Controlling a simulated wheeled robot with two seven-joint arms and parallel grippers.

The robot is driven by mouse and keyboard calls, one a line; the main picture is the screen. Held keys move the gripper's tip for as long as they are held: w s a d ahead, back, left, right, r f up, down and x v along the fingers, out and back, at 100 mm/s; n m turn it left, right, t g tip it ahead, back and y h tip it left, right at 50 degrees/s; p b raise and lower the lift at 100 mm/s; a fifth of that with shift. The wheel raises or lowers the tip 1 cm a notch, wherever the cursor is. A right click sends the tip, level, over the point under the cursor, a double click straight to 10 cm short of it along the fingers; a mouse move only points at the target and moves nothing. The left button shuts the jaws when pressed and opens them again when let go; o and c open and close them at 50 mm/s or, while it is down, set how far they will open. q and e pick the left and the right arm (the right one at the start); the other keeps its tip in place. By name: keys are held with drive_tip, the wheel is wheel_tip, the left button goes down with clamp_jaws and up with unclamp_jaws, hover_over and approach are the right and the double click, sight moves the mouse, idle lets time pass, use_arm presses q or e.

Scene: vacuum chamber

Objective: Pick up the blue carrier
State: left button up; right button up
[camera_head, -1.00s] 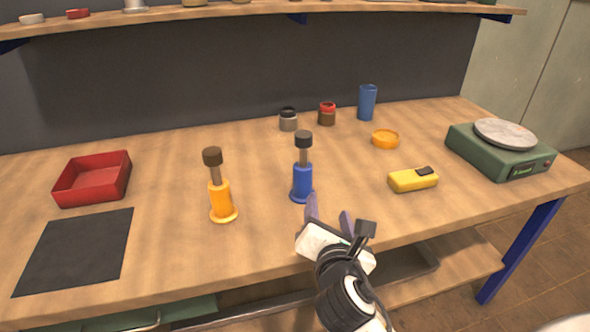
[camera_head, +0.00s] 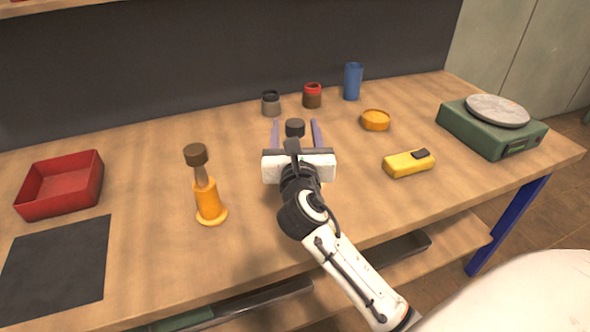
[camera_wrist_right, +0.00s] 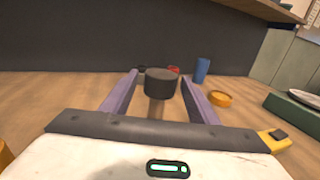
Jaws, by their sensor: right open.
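The blue carrier shows only its dark knob (camera_head: 295,128) in the head view; my right gripper and wrist hide its blue body. In the right wrist view the knob (camera_wrist_right: 160,83) and part of the stem below it stand upright between the fingers. My right gripper (camera_head: 296,123) is open, with one purple finger on each side of the carrier's upper part. A gap shows between the knob and each finger in the right wrist view. My left gripper is not in view.
An orange carrier (camera_head: 208,200) stands to the left. A red tray (camera_head: 62,190) and black mat (camera_head: 55,268) lie farther left. Small jars (camera_head: 271,104), a blue cup (camera_head: 353,82) and an orange dish (camera_head: 375,121) stand behind. A yellow device (camera_head: 409,164) and green scale (camera_head: 490,132) are right.

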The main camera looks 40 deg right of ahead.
drive_tip(key=shift+x, duration=1.4)
drive_tip(key=shift+a+f, duration=0.1)
clamp_jaws()
